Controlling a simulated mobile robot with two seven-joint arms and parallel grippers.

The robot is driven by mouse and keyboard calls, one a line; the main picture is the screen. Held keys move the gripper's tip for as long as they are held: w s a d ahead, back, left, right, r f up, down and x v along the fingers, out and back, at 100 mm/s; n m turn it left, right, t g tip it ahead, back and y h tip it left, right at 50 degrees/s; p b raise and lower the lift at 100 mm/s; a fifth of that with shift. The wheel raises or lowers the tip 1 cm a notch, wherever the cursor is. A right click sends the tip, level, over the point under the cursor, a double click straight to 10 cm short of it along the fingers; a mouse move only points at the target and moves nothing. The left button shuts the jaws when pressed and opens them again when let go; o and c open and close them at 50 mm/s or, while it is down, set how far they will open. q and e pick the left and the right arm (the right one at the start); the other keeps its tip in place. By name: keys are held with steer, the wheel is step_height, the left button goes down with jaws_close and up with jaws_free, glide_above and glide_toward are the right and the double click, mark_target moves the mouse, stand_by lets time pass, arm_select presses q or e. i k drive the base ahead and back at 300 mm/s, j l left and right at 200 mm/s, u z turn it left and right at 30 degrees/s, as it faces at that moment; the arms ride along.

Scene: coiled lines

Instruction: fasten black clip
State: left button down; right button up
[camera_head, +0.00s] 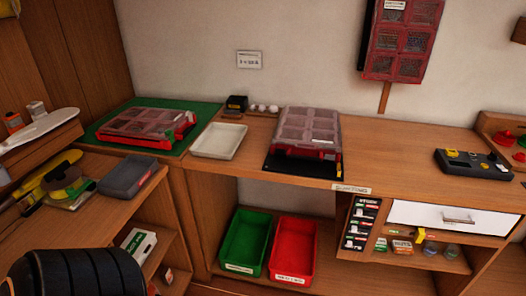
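A case with a clear compartment lid (308,128) sits on a black mat (290,167) at the middle of the bench. Its front edge is red, with small dark parts near the right corner; I cannot tell whether one is the black clip or whether it is fastened. A second clear-lidded red case (150,125) lies on a green mat (103,139) at the left. Red parts show at its right end, and its clips are too small to read. Neither of my grippers is in view.
A white tray (219,141) lies between the cases. A dark control box (474,163) stands on the right of the bench. Green (245,243) and red (293,250) bins sit below. A black ribbed shape fills the lower left.

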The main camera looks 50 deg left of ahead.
mark_target(278, 150)
steer(key=u, duration=1.3)
